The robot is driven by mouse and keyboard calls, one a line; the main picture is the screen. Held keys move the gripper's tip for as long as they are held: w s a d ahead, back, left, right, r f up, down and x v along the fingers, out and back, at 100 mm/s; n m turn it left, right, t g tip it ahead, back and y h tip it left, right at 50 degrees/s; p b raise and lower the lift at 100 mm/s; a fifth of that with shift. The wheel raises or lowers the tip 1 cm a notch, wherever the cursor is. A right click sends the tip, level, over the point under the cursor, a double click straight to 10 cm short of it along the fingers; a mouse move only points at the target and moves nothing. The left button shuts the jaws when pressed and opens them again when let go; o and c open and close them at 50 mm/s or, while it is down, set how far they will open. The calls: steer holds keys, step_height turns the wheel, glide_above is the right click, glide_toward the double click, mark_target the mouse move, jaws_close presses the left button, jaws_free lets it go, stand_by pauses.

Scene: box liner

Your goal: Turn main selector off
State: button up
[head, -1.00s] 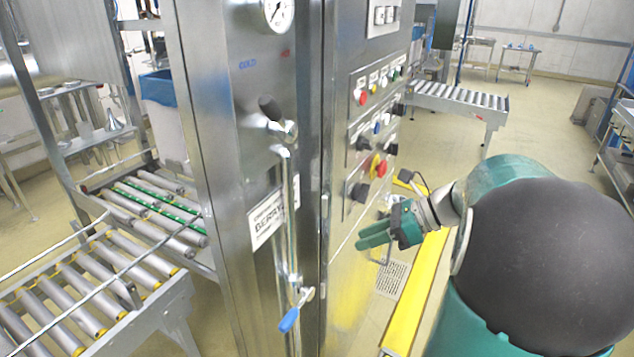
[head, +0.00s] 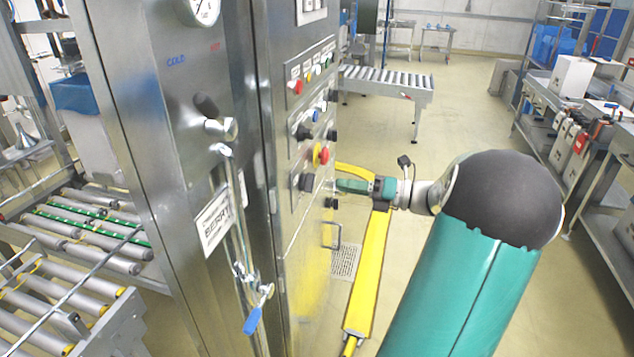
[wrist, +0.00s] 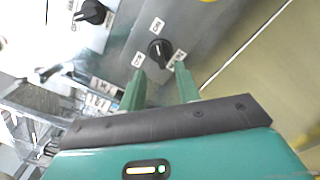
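A black rotary selector (wrist: 160,52) on the grey cabinet panel shows in the wrist view, with small white labels around it too small to read surely. My gripper (wrist: 160,72) is open, its two teal fingers pointing at this selector, one toward each side of it. Nothing is between the fingers in that view, and I cannot tell whether they touch the knob. In the head view my gripper (head: 340,186) is at the lower right of the control panel, close to its face. Which knob it faces is partly hidden there.
Another black knob (wrist: 92,12) is at upper left in the wrist view. In the head view a red emergency button (head: 323,155) sits above my gripper. A yellow floor barrier (head: 369,270) runs below my arm. Open floor lies to the right, before a workbench (head: 590,150).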

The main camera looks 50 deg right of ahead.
mark_target(308, 182)
steer(key=x, duration=0.7)
steer(key=shift+a, duration=0.1)
steer(key=shift+c, duration=0.2)
jaws_close()
